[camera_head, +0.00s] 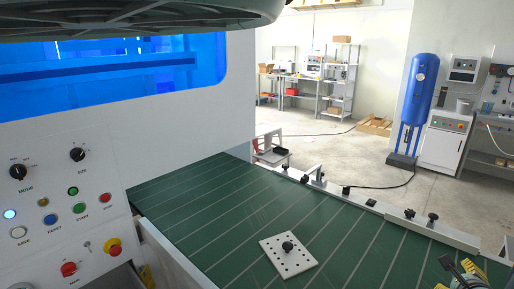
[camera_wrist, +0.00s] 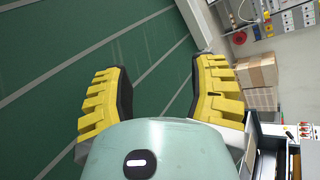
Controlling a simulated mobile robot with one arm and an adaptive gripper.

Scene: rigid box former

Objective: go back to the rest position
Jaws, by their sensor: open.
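My gripper (camera_wrist: 160,88) shows in the wrist view with its two yellow, black-padded fingers wide apart and nothing between them. It is over the green conveyor belt (camera_wrist: 60,60). In the head view, part of my gripper (camera_head: 462,272) shows at the lower right corner, near the belt's right edge. A white plate (camera_head: 288,266) with dark holes and a black knob (camera_head: 288,246) lies on the green belt (camera_head: 240,215), to the left of my gripper and apart from it.
A white machine with a control panel (camera_head: 70,215) and a blue window (camera_head: 110,70) stands at the left. A rail with black clamps (camera_head: 390,212) runs along the belt's far edge. A blue tank (camera_head: 417,90) and shelves (camera_head: 340,75) stand behind. Most of the belt is clear.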

